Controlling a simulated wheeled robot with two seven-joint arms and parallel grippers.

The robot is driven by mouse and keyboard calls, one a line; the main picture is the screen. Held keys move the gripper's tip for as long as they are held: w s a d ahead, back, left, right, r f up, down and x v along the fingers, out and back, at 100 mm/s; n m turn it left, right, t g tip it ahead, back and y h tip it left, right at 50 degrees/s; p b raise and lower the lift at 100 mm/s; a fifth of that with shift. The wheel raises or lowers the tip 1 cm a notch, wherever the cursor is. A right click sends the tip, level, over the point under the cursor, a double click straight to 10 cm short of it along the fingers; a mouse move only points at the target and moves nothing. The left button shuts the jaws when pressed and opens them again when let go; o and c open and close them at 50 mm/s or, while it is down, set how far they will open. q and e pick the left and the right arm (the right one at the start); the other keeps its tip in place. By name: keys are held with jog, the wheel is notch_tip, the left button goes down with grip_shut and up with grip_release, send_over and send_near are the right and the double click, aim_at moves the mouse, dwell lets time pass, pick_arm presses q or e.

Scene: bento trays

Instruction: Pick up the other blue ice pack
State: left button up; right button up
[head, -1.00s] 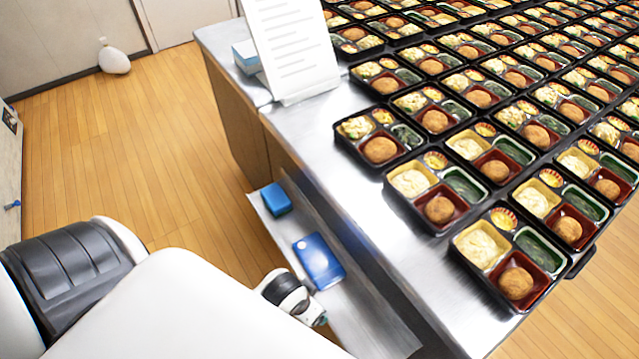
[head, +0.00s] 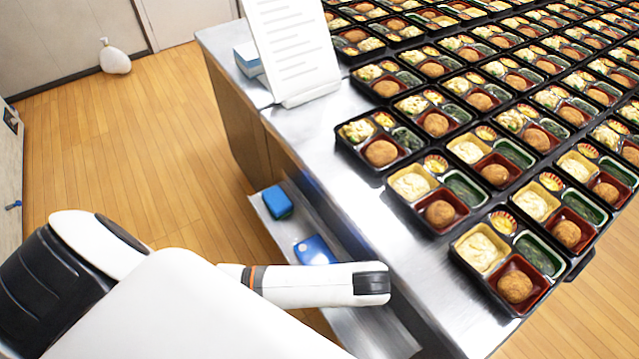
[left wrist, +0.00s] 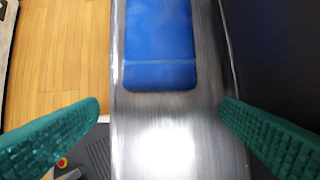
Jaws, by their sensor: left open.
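A flat blue ice pack (head: 315,250) lies on the low metal shelf beside the counter in the head view. My forearm covers its near part. It also shows at the top of the left wrist view (left wrist: 160,45), flat on the shelf, with a pale seam near its close end. A second blue block (head: 278,202) lies farther back on the same shelf. My left gripper (left wrist: 163,108) is open and empty, its teal fingers spread on either side of the shelf, short of the pack. The head view hides these fingers. My right gripper is not in view.
The low shelf (left wrist: 180,155) is narrow, with a dark wall on its right and wooden floor on its left. The counter (head: 310,125) above carries many bento trays (head: 440,210), a white sign (head: 292,45) and a light-blue stack (head: 247,58).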

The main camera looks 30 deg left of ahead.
pick_arm(q)
jog(key=p, duration=0.1)
send_over(312, 249)
jog(key=s+d, duration=0.1)
jog(key=d, duration=0.2)
jog(key=shift+s, duration=0.15)
jog(key=x, duration=0.2)
jog(key=a+x, duration=0.1)
jog(key=x, duration=0.1)
jog(key=shift+w+a+f, duration=0.15)
jog(key=shift+w+f, duration=0.1)
jog(key=shift+f, duration=0.25)
jog(key=c, duration=0.9)
jog(key=shift+r, duration=0.15)
jog(key=shift+c, duration=0.2)
